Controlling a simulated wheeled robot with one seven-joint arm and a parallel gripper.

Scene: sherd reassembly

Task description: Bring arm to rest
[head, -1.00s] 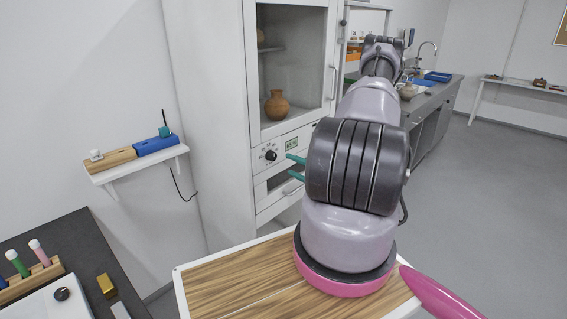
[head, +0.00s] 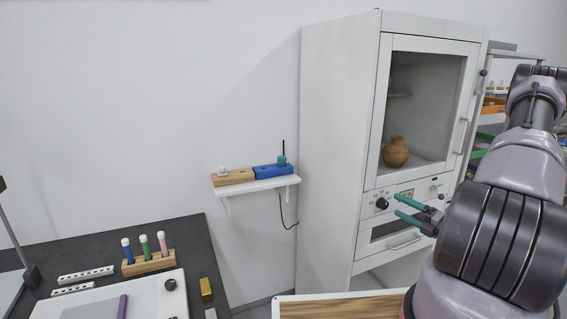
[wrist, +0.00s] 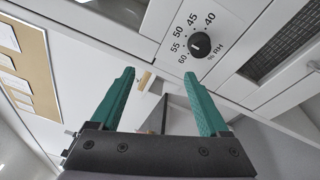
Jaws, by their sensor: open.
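My gripper (head: 402,208) has two teal fingers and is open with nothing between them. In the head view it is in front of the white cabinet's control panel, near the black humidity knob (head: 382,204). The wrist view shows my gripper (wrist: 160,100) from behind, its fingers apart, with the knob (wrist: 200,44) and its % RH scale beyond and above the right finger. The fingers look apart from the knob. My arm reaches in from the right of the head view, bent, and hides part of the cabinet's lower right.
The white cabinet (head: 335,150) has a glass door with a brown pot (head: 396,152) inside. A wall shelf (head: 262,186) holds a wooden block and a blue block (head: 272,171). A dark bench (head: 190,240) with a tube rack (head: 150,262) stands left. A wooden-topped surface (head: 340,306) lies below.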

